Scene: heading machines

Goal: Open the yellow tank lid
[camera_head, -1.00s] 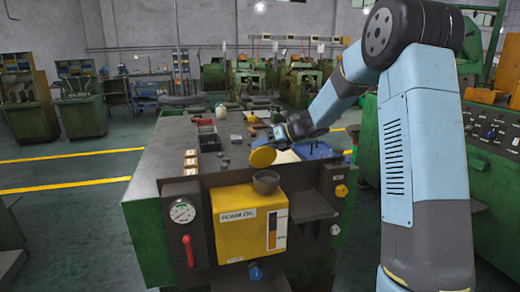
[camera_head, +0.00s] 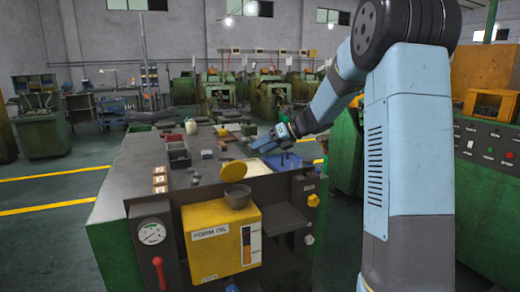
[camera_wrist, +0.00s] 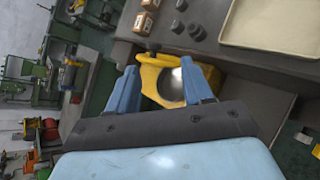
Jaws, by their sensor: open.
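The yellow tank (camera_head: 215,245), labelled FORM OIL, is fixed to the front of the grey-topped machine. Its round yellow lid (camera_head: 233,171) stands raised, tilted up behind the grey cup-like filler neck (camera_head: 238,195), whose mouth is uncovered. My gripper (camera_head: 256,148) is behind and to the right of the lid, close to it, with a small gap. In the wrist view my open gripper (camera_wrist: 160,68) has its blue fingers apart, with yellow parts around a round grey surface beyond them. Nothing is clamped there. Whether that yellow is lid or tank is hard to tell.
The machine top (camera_head: 140,165) carries wooden blocks (camera_head: 160,180), a dark open box (camera_head: 179,158) and a cream tray (camera_wrist: 270,25). A pressure gauge (camera_head: 151,232) and red lever (camera_head: 158,272) sit left of the tank. A grey shelf (camera_head: 283,217) is to its right.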

